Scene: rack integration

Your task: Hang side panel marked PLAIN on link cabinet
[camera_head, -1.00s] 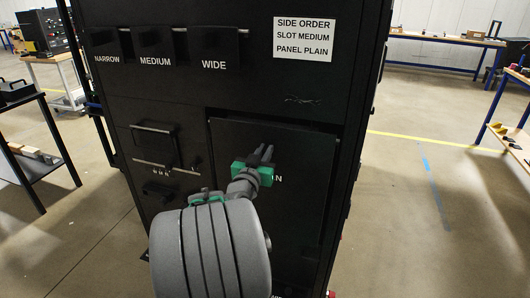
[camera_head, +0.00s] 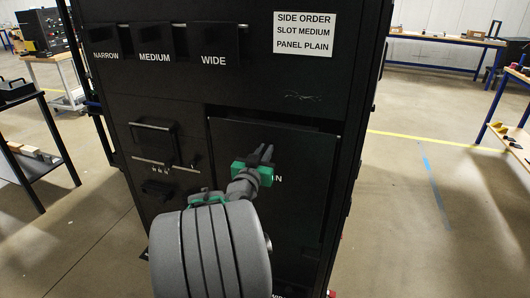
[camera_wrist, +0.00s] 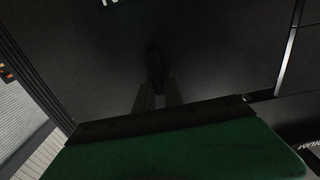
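The link cabinet (camera_head: 315,85) is the tall black body that fills the middle of the head view. A flat dark panel (camera_head: 308,200) stands upright at its lower right face, with a thin light top edge. Its white lettering is partly hidden behind my gripper; only "IN" shows. My gripper (camera_head: 264,152), with a green body, is in front of this panel, fingers pointing at it. In the wrist view the fingers (camera_wrist: 157,92) lie close together against the dark panel face (camera_wrist: 220,50). Whether they hold anything is too dark to tell.
An order label (camera_head: 303,34) reads SIDE ORDER, SLOT MEDIUM, PANEL PLAIN. Slots marked NARROW (camera_head: 105,56), MEDIUM (camera_head: 155,57) and WIDE (camera_head: 213,60) sit at the upper left. A handle (camera_head: 153,126) juts out below them. Floor right of the cabinet is clear; a black table (camera_head: 35,150) stands left.

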